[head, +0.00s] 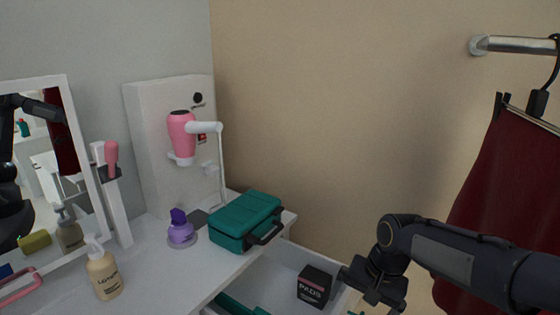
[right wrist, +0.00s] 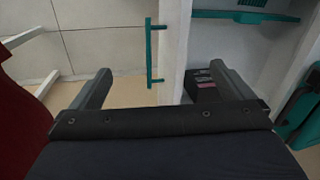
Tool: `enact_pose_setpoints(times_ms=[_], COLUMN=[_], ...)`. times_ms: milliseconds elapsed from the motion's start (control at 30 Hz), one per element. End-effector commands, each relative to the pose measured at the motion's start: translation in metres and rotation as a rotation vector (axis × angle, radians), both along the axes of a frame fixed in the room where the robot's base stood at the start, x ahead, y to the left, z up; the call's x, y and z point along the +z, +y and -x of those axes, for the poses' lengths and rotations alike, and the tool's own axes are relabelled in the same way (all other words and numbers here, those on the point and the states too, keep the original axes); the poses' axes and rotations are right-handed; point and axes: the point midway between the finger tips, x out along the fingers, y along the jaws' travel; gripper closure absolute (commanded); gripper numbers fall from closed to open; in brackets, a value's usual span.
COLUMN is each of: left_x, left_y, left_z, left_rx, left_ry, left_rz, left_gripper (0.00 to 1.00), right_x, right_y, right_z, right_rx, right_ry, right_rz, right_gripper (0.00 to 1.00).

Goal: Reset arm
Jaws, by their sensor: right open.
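My right arm comes in from the right in the head view, with its gripper (head: 372,292) low at the bottom edge, beside the open drawer (head: 278,268). In the right wrist view my right gripper (right wrist: 160,72) has its two fingers wide apart with nothing between them held. A white drawer front with a teal bar handle (right wrist: 149,55) lies beyond the fingers. A black box marked PADS (head: 314,285) sits in the drawer, left of the gripper. My left gripper is not in view.
A teal case (head: 247,221), a purple bottle (head: 181,230) and a lotion bottle (head: 103,272) stand on the white tabletop. A pink hair dryer (head: 183,135) hangs on a white panel. A dark red garment (head: 506,180) hangs from a rail (head: 515,45) behind my arm.

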Motion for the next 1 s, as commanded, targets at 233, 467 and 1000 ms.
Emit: enact_pose_setpoints(times_ms=[233, 467, 1000], left_x=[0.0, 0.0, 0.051], left_y=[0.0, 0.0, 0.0], left_z=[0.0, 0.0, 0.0], left_rx=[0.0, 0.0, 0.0], left_ry=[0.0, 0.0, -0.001], left_rz=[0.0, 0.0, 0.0], left_gripper=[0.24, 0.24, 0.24], right_x=[0.034, 0.031, 0.059], right_y=[-0.037, -0.042, -0.034], right_z=[0.095, 0.165, 0.22], right_rx=[0.105, 0.196, 0.279], right_ry=[-0.179, -0.336, -0.482], right_rz=[-0.098, -0.1, -0.044], right_gripper=[0.0, 0.0, 0.0])
